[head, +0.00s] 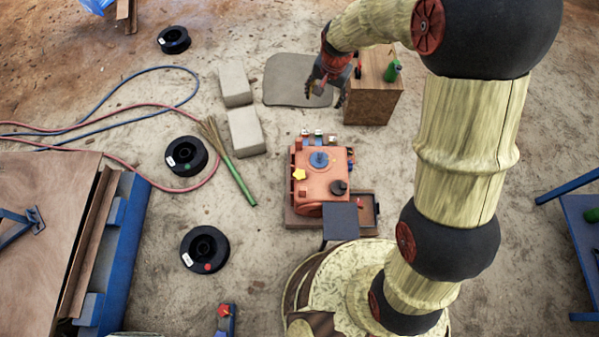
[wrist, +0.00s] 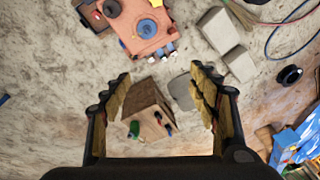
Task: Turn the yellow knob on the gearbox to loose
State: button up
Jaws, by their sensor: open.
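The gearbox (head: 318,178) is an orange-red box on a low base at the middle of the head view, with a blue round part (head: 319,160) on top. The yellow knob (head: 299,174) is star-shaped and sits at the gearbox's left side. My gripper (head: 328,90) is beyond the gearbox, near a wooden box. In the wrist view my gripper (wrist: 165,82) is open and empty, its fingers wide apart. It touches neither gearbox nor knob.
The wooden box (head: 372,105) has a green bottle (head: 392,71) on top. Grey blocks (head: 245,131) and a green-handled broom (head: 236,172) lie left of the gearbox. Black spools (head: 186,156) and hoses lie farther left. Ground between the gearbox and the grey mat (head: 290,80) is mostly clear.

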jog(key=w+a+f+m, duration=0.1)
jog(key=w+a+f, duration=0.2)
jog(key=f, duration=0.8)
jog(key=m+g, duration=0.3)
send_over(300, 174)
notch_tip(300, 174, down, 32)
jog(key=shift+w+a+p, duration=0.1)
jog(key=shift+a+p, duration=0.05)
jog(key=shift+p, duration=0.3)
notch_tip(300, 174, down, 8)
jog(key=shift+r+b, duration=0.2)
jog(key=shift+b, duration=1.05)
jog(key=shift+c, duration=0.5)
jog(key=c, duration=1.1)
